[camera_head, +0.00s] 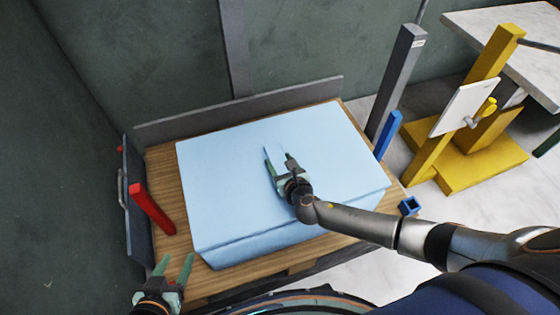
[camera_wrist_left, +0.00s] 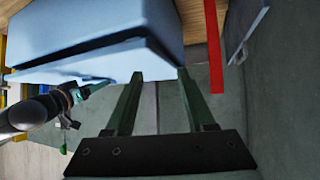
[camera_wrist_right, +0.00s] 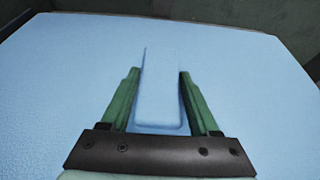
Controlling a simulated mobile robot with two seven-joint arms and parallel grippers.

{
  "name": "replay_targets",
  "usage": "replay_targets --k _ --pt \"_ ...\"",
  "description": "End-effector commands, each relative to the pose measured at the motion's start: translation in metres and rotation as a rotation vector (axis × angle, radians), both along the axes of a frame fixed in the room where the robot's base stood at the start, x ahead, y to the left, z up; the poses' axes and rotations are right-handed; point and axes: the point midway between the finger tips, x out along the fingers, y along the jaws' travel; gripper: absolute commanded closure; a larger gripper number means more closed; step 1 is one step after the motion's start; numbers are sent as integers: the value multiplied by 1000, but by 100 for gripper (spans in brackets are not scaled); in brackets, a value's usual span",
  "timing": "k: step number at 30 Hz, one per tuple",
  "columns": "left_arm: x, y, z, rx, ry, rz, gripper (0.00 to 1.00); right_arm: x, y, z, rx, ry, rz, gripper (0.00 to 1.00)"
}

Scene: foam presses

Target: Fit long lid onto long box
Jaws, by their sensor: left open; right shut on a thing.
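The long lid (camera_head: 230,170) is a wide light blue slab with a raised grip tab (camera_wrist_right: 160,100) in its middle. It lies over the light blue long box (camera_head: 265,246), whose near side shows below it. In the left wrist view, a dark line runs between lid (camera_wrist_left: 85,65) and box (camera_wrist_left: 80,25); I cannot tell whether it is a gap or shadow. My right gripper (camera_head: 280,162) is shut on the lid's tab, one finger on each side. My left gripper (camera_head: 175,264) is open and empty off the near left corner. The far edges of the seam are hidden.
The box stands on a wooden table (camera_head: 165,205) with a grey back board (camera_head: 240,108). A red post (camera_head: 152,208) rises at left, a blue post (camera_head: 388,135) at right. A grey column (camera_head: 397,80) and yellow stand (camera_head: 470,165) stand further right.

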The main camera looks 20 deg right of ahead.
Motion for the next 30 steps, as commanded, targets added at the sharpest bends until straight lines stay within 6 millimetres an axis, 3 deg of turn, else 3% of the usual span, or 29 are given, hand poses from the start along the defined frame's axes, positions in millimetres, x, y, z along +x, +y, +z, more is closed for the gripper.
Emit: replay_targets --k 7,30 --pt "19 -1 22 -5 -96 -1 45 0 0 -5 1 0 0 98" --pt "45 -2 75 -9 -334 -18 45 0 0 -18 0 -1 0 98"
